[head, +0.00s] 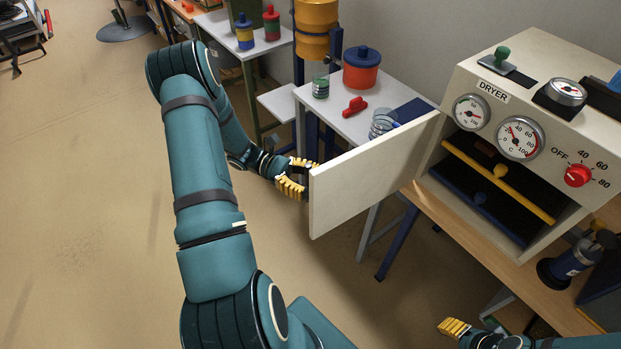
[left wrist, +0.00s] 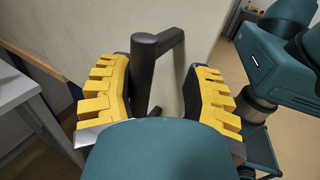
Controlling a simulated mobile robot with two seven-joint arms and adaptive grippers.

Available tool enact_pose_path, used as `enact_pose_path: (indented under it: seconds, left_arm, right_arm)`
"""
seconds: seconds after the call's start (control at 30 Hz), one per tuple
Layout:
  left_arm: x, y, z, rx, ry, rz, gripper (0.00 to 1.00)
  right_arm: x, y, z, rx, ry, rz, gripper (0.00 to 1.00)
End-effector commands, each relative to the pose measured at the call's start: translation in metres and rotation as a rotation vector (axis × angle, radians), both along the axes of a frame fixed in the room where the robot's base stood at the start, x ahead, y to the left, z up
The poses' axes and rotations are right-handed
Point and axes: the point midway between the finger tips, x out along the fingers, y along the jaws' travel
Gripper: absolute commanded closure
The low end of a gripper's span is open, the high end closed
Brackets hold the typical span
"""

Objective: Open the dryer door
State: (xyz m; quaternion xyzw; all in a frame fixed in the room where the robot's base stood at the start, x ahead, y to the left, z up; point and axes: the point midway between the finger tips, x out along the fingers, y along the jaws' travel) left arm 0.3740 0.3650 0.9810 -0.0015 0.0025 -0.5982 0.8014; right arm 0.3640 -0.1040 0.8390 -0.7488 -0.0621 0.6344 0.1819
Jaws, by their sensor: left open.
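The dryer (head: 530,110) is a cream box at the right, with dials and a red knob on its front. Its door (head: 372,172) is swung wide open to the left, and the dark interior with a yellow bar shows. My left gripper (head: 301,177) is at the door's free edge, partly hidden behind it. In the left wrist view the open yellow fingers (left wrist: 160,95) stand on both sides of the black door handle (left wrist: 145,72), not clamped on it. My right gripper (head: 456,327) is low at the bottom right, its fingers only partly visible.
A wooden bench (head: 455,225) carries the dryer. A blue cylinder (head: 572,262) stands at its right. Behind the door, a grey table (head: 335,122) holds a red pot (head: 361,72), a red clamp-like item and a coil.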

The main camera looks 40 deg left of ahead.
Motion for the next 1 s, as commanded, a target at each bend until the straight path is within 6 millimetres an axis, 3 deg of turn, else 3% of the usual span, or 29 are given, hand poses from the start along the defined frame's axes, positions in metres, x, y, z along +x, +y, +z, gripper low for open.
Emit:
enact_pose_path:
  seconds: [0.37, 0.8, 1.0]
  left_arm:
    - [0.001, 0.006, 0.001, 0.002, -0.007, -0.001, 0.52]
    - [-0.023, 0.083, 0.001, 0.002, -0.004, 0.002, 0.52]
    - [-0.031, 0.107, 0.001, 0.001, -0.004, 0.000, 0.52]
  right_arm:
    - [0.000, 0.000, 0.000, 0.000, -0.001, 0.000, 0.53]
    - [0.000, 0.000, 0.000, 0.000, -0.001, 0.000, 0.53]
    - [0.000, 0.000, 0.000, 0.000, -0.001, 0.000, 0.53]
